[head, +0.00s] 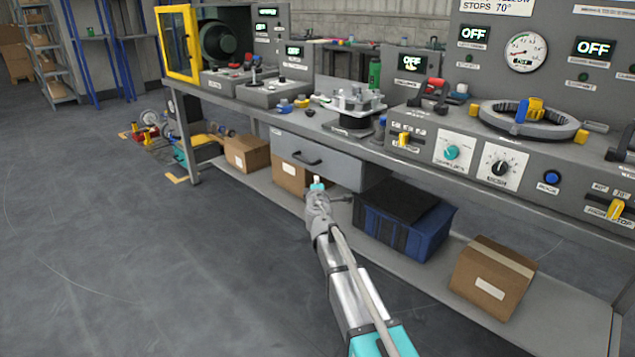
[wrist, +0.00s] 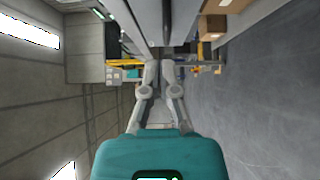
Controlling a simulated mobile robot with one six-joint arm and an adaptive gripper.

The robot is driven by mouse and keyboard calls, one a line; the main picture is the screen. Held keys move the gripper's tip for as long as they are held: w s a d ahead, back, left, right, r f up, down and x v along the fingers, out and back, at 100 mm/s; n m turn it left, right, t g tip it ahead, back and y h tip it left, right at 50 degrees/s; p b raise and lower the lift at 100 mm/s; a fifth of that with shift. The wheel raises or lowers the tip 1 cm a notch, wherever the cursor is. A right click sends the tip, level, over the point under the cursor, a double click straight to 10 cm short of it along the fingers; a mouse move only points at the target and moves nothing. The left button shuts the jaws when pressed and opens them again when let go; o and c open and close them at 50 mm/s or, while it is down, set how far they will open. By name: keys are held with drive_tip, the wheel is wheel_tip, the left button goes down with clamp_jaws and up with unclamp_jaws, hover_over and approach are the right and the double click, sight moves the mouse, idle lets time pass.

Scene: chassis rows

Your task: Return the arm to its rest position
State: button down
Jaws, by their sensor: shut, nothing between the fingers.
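My arm (head: 345,285) reaches out low from the bottom of the head view. Its far end, with a small teal and white part, is in front of the bench, just below and in front of the grey drawer (head: 318,160). In the wrist view my gripper (wrist: 160,66) has its two grey fingers close together, with nothing seen held between them. The teal gripper body (wrist: 160,155) fills the bottom of that view. The fingertips are hard to make out in the head view.
The workbench (head: 235,108) carries panels, knobs and a ring fixture (head: 530,120). On its lower shelf are a blue crate (head: 400,222) and cardboard boxes, one at the right (head: 492,278). The floor to the left (head: 130,260) is open. Boxes also show in the wrist view (wrist: 212,27).

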drive_tip(key=s+d+f+m+g+h, duration=0.3)
drive_tip(key=s+d+m, duration=0.2)
drive_tip(key=d, duration=0.3)
drive_tip(key=s+d+f+m+g+h+p, duration=0.1)
drive_tip(key=s+d+f+m+g+h, duration=0.2)
drive_tip(key=d, duration=0.5)
drive_tip(key=s+d+f+m+g+h, duration=0.25)
drive_tip(key=s+d+m, duration=0.35)
drive_tip(key=d, duration=0.3)
drive_tip(key=s+d+f+m+g+y, duration=0.1)
drive_tip(key=s+f+m+g+y, duration=0.3)
drive_tip(key=s, duration=0.7)
drive_tip(key=s+f+m+g+y, duration=0.15)
drive_tip(key=s+f+g, duration=0.3)
drive_tip(key=s, duration=0.65)
wheel_tip(320, 180, up, 38)
drive_tip(key=p, duration=3.9)
drive_tip(key=shift+r+g+y, duration=0.15)
drive_tip(key=shift+g+y, duration=0.25)
